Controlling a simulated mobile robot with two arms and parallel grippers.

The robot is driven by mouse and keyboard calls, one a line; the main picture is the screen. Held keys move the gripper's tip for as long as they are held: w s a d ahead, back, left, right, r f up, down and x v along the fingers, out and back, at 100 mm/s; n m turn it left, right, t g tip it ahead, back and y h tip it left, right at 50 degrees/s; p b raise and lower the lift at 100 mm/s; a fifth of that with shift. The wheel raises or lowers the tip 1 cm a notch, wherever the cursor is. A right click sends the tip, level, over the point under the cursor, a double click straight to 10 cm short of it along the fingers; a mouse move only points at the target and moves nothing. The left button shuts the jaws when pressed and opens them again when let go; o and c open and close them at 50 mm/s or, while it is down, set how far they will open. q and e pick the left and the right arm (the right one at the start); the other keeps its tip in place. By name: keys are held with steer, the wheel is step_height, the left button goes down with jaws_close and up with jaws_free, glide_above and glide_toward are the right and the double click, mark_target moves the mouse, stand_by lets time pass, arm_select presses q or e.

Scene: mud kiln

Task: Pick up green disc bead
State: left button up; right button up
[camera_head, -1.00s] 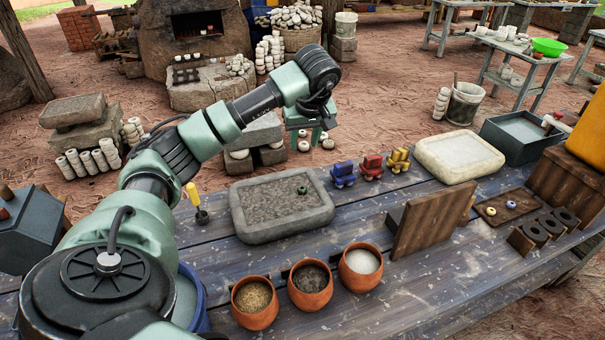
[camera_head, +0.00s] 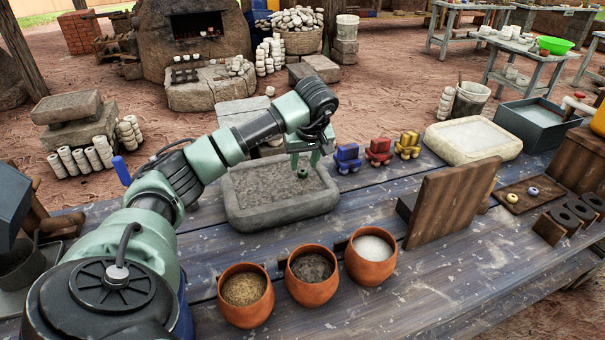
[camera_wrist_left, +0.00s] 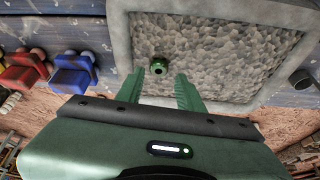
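The green disc bead (camera_head: 302,173) lies on the grey, gravelly bed of a shallow stone tray (camera_head: 262,217), towards its back right. In the left wrist view the bead (camera_wrist_left: 159,67) shows its dark hole and sits just beyond the fingertips, nearer the left finger. My left gripper (camera_head: 304,158) hangs over the tray's back right part, close to the bead. In the left wrist view its two green fingers (camera_wrist_left: 183,82) are apart with nothing between them. I cannot tell its exact height above the bead. My right gripper is not in view.
Blue (camera_head: 347,158), red (camera_head: 378,151) and yellow (camera_head: 407,145) small block figures stand right of the tray. Three clay pots (camera_head: 312,290) stand in front. A wooden board (camera_head: 452,203) stands upright to the right. The tabletop between tray and pots is clear.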

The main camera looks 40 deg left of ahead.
mark_target(303, 173)
arm_select(q)
steer(key=shift+x, duration=1.95)
steer(key=shift+d, duration=0.1)
jaws_close()
steer(key=shift+r, duration=0.15)
